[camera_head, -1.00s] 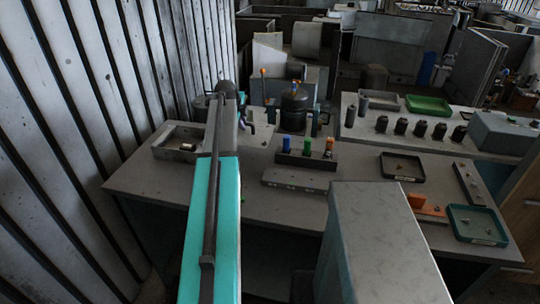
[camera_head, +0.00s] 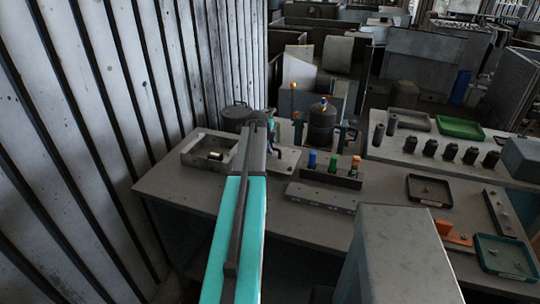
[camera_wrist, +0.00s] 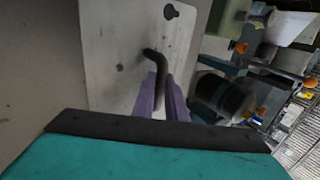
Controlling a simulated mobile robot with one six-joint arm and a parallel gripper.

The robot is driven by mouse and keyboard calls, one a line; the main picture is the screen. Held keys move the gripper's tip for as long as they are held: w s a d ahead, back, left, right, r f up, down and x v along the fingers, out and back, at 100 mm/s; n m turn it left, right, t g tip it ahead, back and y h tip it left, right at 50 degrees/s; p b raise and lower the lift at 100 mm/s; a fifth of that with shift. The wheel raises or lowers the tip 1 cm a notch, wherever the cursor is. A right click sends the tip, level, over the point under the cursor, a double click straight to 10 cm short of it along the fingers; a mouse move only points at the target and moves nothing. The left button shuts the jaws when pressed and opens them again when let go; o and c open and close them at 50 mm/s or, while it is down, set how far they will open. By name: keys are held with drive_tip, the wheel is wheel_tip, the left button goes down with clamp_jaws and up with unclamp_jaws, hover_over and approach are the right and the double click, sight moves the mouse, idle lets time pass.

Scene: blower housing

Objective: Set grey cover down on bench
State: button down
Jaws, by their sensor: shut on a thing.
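The grey cover (camera_wrist: 112,42) is a light flat plate with a keyhole-shaped hole near its top edge and a bent black handle (camera_wrist: 157,68) in the wrist view. My gripper (camera_wrist: 161,82) has purple fingers closed on the black handle. In the head view, a pale plate (camera_head: 287,160), apparently this cover, shows just right of my arm's end, at the bench (camera_head: 185,205). My arm hides part of it and most of the gripper. I cannot tell whether the cover touches the bench top.
A grey open tray (camera_head: 190,158) lies left of my arm. A block with coloured pegs (camera_head: 330,180) stands to the right. A dark rounded housing (camera_head: 322,125) stands behind. Trays (camera_head: 505,255) and an orange bracket (camera_head: 452,233) lie farther right. A ribbed wall borders the left.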

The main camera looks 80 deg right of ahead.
sight(270, 157)
drive_tip(key=shift+f+p, duration=0.65)
drive_tip(key=shift+f, duration=1.1)
drive_tip(key=shift+f, duration=0.1)
drive_tip(key=c, duration=1.8)
unclamp_jaws()
drive_tip(key=shift+o, duration=0.2)
drive_tip(key=shift+a, duration=0.1)
drive_tip(key=b+v, duration=0.3)
drive_tip(key=v, duration=0.9)
